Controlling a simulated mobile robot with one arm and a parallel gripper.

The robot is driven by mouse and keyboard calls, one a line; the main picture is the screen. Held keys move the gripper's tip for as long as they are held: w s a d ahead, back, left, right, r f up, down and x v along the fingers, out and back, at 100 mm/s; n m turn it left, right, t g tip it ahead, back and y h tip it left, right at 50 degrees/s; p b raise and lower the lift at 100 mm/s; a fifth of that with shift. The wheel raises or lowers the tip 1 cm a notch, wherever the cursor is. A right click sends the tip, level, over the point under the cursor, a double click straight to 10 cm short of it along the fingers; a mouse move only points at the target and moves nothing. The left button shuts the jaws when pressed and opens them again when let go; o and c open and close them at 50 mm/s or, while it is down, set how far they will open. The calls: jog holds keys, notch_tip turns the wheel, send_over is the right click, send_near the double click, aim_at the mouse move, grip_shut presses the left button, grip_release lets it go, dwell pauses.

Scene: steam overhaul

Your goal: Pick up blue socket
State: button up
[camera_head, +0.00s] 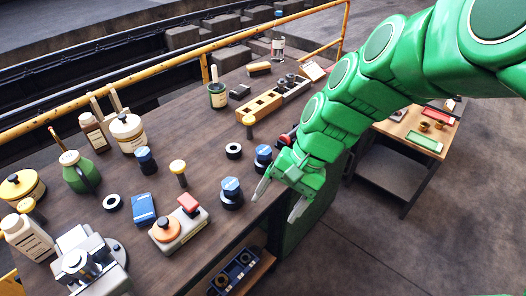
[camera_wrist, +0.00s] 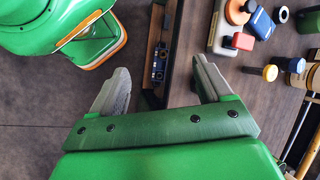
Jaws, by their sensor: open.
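Several dark sockets with blue tops stand upright on the workbench. In the head view one stands near the front edge (camera_head: 231,190), one behind it to the right (camera_head: 263,155), and one farther left (camera_head: 147,160).
A control box (camera_head: 180,230) with orange and red buttons stands left of the nearest socket. A yellow-topped bolt (camera_head: 179,172) and a black ring (camera_head: 233,151) are close by. A lower shelf holds a blue-and-black part (camera_head: 234,271). A side table (camera_head: 400,140) stands right.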

jog(key=w+a+f+m+y, duration=0.1)
jog(key=w+a+m+y, duration=0.15)
jog(key=w, duration=0.45)
jog(key=m+t+y, duration=0.5)
jog(key=m+t, duration=0.1)
jog(key=m, duration=0.8)
send_near(267, 150)
jog(key=x, duration=0.5)
jog(key=shift+w+d+f, duration=0.15)
jog(key=shift+w+f, duration=0.05)
jog(key=shift+w, duration=0.1)
jog(key=shift+w+f, duration=0.1)
jog(key=shift+x, duration=1.2)
jog(key=a, duration=0.2)
jog(key=a+f, duration=0.1)
jog(key=a, duration=0.1)
jog(key=shift+w, duration=0.15)
jog(key=shift+w+a+f, duration=0.15)
jog(key=shift+a+f, duration=0.1)
jog(key=shift+a, duration=0.3)
jog(key=shift+c, duration=0.4)
jog(key=c, duration=1.4)
